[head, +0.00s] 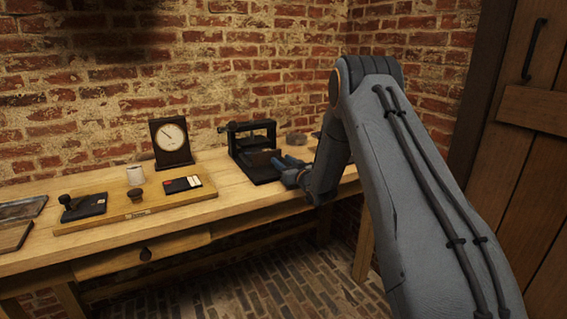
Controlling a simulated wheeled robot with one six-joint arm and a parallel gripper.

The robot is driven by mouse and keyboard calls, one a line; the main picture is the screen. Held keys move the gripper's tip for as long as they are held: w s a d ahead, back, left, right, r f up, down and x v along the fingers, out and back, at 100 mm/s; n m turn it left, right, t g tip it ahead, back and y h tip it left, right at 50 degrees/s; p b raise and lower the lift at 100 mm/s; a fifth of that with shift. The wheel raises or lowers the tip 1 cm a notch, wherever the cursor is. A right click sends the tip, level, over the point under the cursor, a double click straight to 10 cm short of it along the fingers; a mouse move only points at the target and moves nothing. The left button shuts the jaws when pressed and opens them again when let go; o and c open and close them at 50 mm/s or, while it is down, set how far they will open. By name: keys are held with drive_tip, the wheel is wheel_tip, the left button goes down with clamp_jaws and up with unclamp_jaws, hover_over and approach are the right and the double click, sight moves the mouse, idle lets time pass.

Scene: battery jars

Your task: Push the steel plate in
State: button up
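A black press-like frame (237,151) stands on the wooden bench (222,190) near its right end. A dark flat piece (262,160) shows inside or in front of the frame; I cannot tell if it is the steel plate. My gripper (283,163) is low at the right front side of the frame, close to that dark piece. Contact between them cannot be made out. The fingers are small and partly merged with the dark frame, so their opening does not show. My forearm hides the bench's right end.
A dial instrument (172,142) stands behind. Trays (14,236) lie far left. A brick wall backs the bench.

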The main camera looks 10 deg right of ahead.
drive_tip(key=shift+s, duration=0.1)
drive_tip(key=v, duration=0.7)
drive_tip(key=shift+s+d, duration=0.1)
drive_tip(key=shift+s, duration=0.25)
drive_tip(key=shift+c, duration=0.4)
